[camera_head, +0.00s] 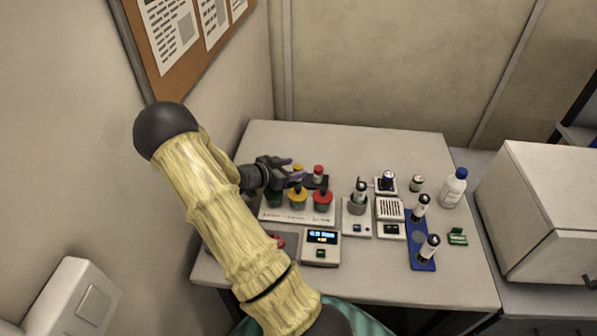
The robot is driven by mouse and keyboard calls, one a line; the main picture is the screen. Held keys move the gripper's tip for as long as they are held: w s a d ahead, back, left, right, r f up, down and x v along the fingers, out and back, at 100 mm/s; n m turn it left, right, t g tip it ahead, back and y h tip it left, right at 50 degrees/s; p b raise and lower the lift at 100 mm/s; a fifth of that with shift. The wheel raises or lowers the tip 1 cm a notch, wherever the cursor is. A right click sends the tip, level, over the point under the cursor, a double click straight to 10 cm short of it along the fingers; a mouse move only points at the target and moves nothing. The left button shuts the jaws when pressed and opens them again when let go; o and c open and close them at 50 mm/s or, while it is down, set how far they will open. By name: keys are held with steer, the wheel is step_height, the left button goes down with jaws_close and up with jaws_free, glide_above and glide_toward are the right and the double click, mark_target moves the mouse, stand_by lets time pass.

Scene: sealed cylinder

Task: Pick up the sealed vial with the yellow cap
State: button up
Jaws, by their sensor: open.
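A small yellow cap (298,167) shows at the back of the table, just beyond my gripper; the body under it is mostly hidden. A red-capped vial (318,172) stands to its right. In front, a yellow-topped piece (298,194) sits on a pale board between a green one and a red one (322,195). I cannot tell which yellow top is the sealed vial's cap. My gripper (296,175) is open, with its dark fingers pointing right, close beside the back yellow cap. Contact cannot be told from this view.
A device with a lit display (321,246) stands at the front. Several small instruments stand in the middle, with a blue rack (421,257) holding dark vials and a white bottle (454,187) to the right. A wall closes the left side.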

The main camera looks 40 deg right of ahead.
steer(key=shift+d+f, duration=0.3)
steer(key=shift+d, duration=0.35)
steer(key=shift+a, duration=0.1)
steer(key=shift+f, duration=0.15)
steer(key=shift+a, duration=0.1)
steer(key=c, duration=1.1)
